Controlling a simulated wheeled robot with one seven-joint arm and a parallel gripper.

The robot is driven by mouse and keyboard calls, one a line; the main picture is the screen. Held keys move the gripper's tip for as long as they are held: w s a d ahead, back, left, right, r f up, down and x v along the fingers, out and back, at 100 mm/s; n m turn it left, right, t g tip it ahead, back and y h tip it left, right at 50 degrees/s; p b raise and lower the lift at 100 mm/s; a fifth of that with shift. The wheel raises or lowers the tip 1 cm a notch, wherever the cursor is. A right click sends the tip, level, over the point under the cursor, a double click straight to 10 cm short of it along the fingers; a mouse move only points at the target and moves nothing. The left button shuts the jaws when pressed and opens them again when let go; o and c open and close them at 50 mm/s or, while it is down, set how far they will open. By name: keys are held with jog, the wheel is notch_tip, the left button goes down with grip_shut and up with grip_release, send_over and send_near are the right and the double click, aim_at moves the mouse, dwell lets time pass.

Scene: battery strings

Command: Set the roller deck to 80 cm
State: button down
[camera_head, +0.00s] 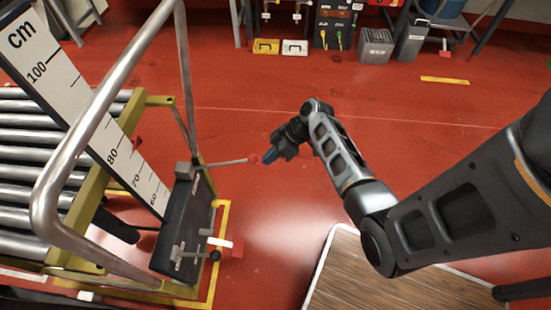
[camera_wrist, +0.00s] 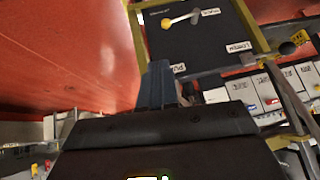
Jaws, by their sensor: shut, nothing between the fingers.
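The roller deck (camera_head: 40,150) is on the left in the head view, with metal rollers in a yellow-green frame. A slanted white cm scale (camera_head: 62,88) runs beside it. A small red pointer (camera_head: 137,143) is at the scale's edge near the 80 mark; I cannot read it exactly. My gripper (camera_head: 272,157) is shut and empty, close to the knob; contact is unclear. In the wrist view, its blue fingers (camera_wrist: 158,88) are below a dark labelled panel (camera_wrist: 205,40) with a yellow-knobbed lever (camera_wrist: 167,23).
A bent metal rail (camera_head: 85,130) stands in front of the deck. A lower handle with a black ball (camera_head: 215,256) sticks out of the box. A wood-topped surface (camera_head: 375,275) lies beneath my arm. Bins and a grey box (camera_head: 375,47) stand along the back; red floor between is clear.

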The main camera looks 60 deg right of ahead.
jog(key=v, duration=0.9)
jog(key=shift+s+d+p, duration=0.25)
jog(key=shift+p, duration=0.15)
jog(key=shift+r, duration=0.1)
